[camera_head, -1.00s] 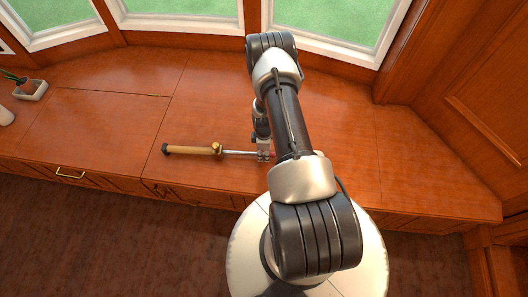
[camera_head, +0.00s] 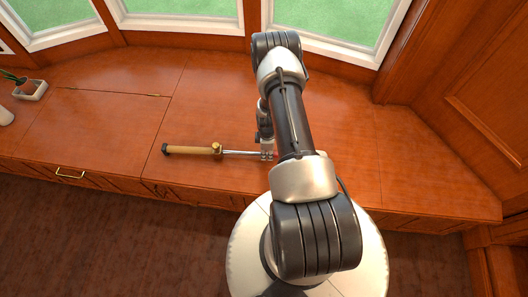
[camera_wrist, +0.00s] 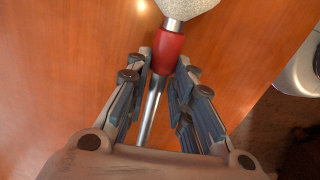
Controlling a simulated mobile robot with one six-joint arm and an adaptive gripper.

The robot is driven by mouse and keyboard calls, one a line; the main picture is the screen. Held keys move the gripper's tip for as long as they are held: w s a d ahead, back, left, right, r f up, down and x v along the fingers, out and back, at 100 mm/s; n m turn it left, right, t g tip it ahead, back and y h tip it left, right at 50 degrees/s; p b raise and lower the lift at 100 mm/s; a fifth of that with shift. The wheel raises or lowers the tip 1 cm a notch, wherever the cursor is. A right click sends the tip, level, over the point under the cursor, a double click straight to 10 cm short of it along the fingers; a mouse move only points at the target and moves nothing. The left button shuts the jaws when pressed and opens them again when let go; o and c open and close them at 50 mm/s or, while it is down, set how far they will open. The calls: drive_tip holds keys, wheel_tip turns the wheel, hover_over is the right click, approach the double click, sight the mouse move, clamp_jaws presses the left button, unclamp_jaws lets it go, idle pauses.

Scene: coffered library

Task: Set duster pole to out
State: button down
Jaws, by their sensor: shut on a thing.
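The duster pole lies on the wooden window bench, with its tan handle (camera_head: 190,151) to the left and a brass collar (camera_head: 217,150) at the handle's right end. A thin silver rod (camera_head: 242,153) runs right from the collar to my gripper (camera_head: 267,155). In the wrist view, my gripper (camera_wrist: 166,72) is shut on the red grip (camera_wrist: 168,53) of the pole, with a finger on each side. The silver rod (camera_wrist: 150,112) passes back between the fingers. A pale, speckled duster head (camera_wrist: 187,8) is beyond the red grip, partly cut off; my arm hides it in the head view.
The bench top (camera_head: 110,115) is clear around the pole, with a hinged lid at left. A small planter (camera_head: 30,90) stands at the far left. Windows line the back, and a wood-panelled wall (camera_head: 480,110) rises at the right.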

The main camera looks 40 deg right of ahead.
drive_tip(key=shift+s+d, duration=0.75)
drive_tip(key=shift+s, duration=0.05)
drive_tip(key=c, duration=1.4)
unclamp_jaws()
drive_tip(key=shift+o, duration=0.2)
wheel_tip(320, 180, up, 12)
drive_tip(key=shift+w, duration=0.1)
